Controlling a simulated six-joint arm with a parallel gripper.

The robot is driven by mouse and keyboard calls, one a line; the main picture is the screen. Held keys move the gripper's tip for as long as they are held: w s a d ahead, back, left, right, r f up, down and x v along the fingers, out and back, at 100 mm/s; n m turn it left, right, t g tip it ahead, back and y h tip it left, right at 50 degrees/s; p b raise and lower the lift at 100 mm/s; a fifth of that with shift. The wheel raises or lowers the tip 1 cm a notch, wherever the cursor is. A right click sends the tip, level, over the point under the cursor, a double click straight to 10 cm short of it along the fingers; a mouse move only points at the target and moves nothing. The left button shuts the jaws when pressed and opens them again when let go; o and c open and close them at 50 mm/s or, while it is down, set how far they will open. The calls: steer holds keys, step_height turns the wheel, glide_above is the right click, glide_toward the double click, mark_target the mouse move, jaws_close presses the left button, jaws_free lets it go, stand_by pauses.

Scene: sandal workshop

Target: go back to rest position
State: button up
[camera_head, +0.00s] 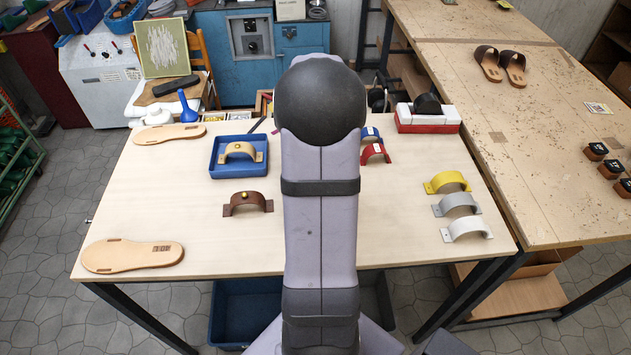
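My arm rises through the middle of the picture from the bottom edge, with its dark round joint on top, over the middle of the light wooden worktable (215,213). My gripper does not show; the arm's own links may hide it. What it holds, if anything, cannot be seen. A blue tray (222,172) left of the arm holds a tan strap (240,152) with a yellow spot. A brown strap (247,202) stands in front of the tray. Two tan soles lie on the left: one at the front (131,256), one at the back (168,134).
Right of the arm stand a red strap (375,153), a partly hidden blue strap (371,133), and yellow (447,181), grey (456,204) and white (467,228) straps. A red-white block (428,121) bears a black piece. Bare tabletop lies around the arm.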

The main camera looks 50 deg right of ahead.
steer(key=o, duration=0.4)
steer(key=shift+f, duration=0.1)
stand_by(0.3)
steer(key=shift+r+p, duration=0.8)
step_height(320, 180, up, 2)
steer(key=shift+s+a+r+p, duration=0.1)
steer(key=shift+s+a+p, duration=0.05)
steer(key=shift+p, duration=0.7)
steer(key=shift+r+p, duration=1.6)
steer(key=shift+r, duration=0.15)
steer(key=shift+w+f, duration=0.1)
steer(key=shift+w, duration=0.1)
